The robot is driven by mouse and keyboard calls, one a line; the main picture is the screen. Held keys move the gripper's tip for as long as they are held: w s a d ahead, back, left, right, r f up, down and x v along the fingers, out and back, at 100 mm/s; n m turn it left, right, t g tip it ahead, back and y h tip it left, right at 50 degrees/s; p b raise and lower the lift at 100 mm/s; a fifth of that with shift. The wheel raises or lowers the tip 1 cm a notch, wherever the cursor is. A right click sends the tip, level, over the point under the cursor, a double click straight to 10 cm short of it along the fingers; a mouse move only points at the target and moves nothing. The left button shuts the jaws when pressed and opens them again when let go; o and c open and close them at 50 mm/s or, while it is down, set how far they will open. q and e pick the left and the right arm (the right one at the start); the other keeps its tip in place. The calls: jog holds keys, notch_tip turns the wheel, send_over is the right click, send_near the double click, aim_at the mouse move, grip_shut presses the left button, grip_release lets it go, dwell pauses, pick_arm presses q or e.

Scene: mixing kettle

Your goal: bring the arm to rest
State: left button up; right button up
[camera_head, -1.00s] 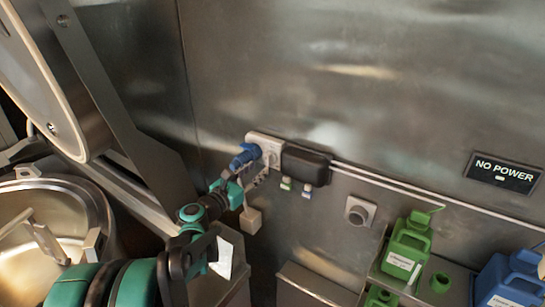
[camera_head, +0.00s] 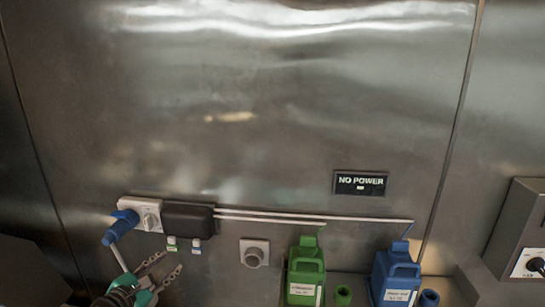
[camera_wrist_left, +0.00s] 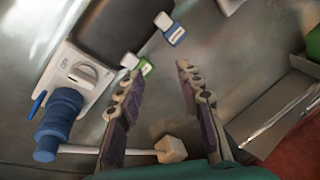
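My left gripper (camera_head: 172,261) is low at the left in the head view, below the wall socket. Its two fingers are spread with nothing between them; the left wrist view also shows this gripper (camera_wrist_left: 157,75) open and empty. A blue plug (camera_head: 121,226) sits at the left end of the white socket panel (camera_head: 150,213), apart from the fingers. In the left wrist view the blue plug (camera_wrist_left: 58,122) is left of the fingers, by the panel (camera_wrist_left: 75,78) with its rotary switch. My right gripper is in neither view.
A black box (camera_head: 188,217) adjoins the socket, with small green and blue tags below. A sign (camera_head: 360,184) reads "NO POWER". Green (camera_head: 305,272) and blue (camera_head: 394,277) canisters stand right of a round knob (camera_head: 254,254). A pale block (camera_wrist_left: 171,150) is near the gripper's base.

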pick_arm(q)
jog(key=s+d+f+m+g+b, duration=0.35)
jog(key=s+d+f+m, duration=0.35)
jog(key=d+f+m, duration=0.3)
jog(key=s+d+f+m+g+y+b, duration=0.2)
jog(key=s+f+m+g+y+b, duration=0.1)
jog(key=s+f+m, duration=0.7)
jog(key=s+m+g+b, duration=0.1)
jog(key=s+m, duration=0.2)
jog(key=m, duration=0.3)
jog(key=shift+d+f+m, duration=0.15)
jog(key=shift+d+m, duration=0.1)
jog(key=shift+m, duration=0.15)
jog(key=shift+s+g, duration=0.1)
jog(key=shift+g, duration=0.15)
